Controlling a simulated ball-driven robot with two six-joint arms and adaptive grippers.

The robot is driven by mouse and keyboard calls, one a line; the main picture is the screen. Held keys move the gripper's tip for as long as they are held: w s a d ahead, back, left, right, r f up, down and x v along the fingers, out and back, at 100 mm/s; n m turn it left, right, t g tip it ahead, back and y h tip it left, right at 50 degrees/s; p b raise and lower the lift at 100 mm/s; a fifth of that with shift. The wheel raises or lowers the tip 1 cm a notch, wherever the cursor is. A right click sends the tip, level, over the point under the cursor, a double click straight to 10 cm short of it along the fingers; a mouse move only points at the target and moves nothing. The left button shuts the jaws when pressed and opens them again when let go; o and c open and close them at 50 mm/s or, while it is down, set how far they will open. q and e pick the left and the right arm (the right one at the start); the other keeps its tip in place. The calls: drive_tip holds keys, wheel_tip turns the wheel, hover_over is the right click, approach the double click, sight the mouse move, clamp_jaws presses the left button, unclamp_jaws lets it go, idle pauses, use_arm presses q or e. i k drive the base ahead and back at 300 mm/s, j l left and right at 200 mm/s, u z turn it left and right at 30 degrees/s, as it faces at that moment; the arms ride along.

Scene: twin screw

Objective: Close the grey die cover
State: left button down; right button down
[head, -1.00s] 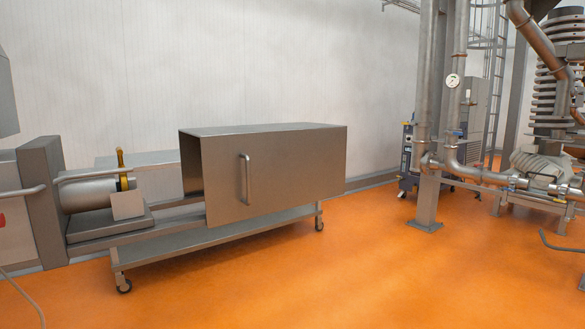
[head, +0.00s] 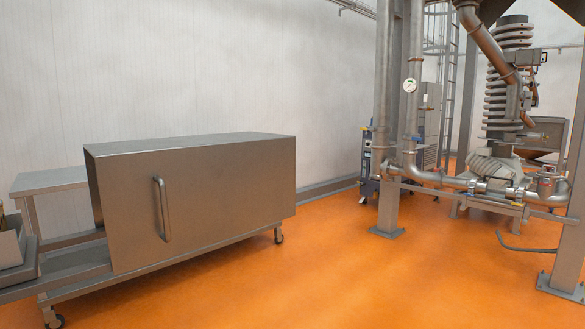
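The grey die cover (head: 205,205) is a large box-shaped metal hood with a vertical bar handle (head: 162,209) on its front face. It sits on a wheeled frame (head: 70,281) at the left of the head view. Its left end looks open towards the die end of the machine, and a gap lies between them. Only a small part of the die end (head: 10,243) shows at the left edge. Neither of my grippers is in view.
A grey side table (head: 50,181) stands behind the cover at the left. Pipes and a post (head: 388,130), a blue-grey wheeled unit (head: 368,160) and a coiled machine (head: 510,90) stand at the right. The orange floor (head: 330,270) in front is clear.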

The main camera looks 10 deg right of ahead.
sight(157, 199)
drive_tip(key=i+l+u, duration=0.15)
drive_tip(key=i+l, duration=0.15)
drive_tip(key=i+l+u, duration=0.3)
drive_tip(key=i+l, duration=0.2)
drive_tip(key=l, duration=0.2)
drive_tip(key=i+l+u, duration=0.3)
drive_tip(key=i+l, duration=0.15)
drive_tip(key=l, duration=0.35)
drive_tip(key=i+l+u, duration=0.15)
drive_tip(key=l, duration=0.25)
drive_tip(key=i+l+u, duration=0.15)
drive_tip(key=l, duration=0.3)
drive_tip(key=i+l+u, duration=0.15)
drive_tip(key=l, duration=0.35)
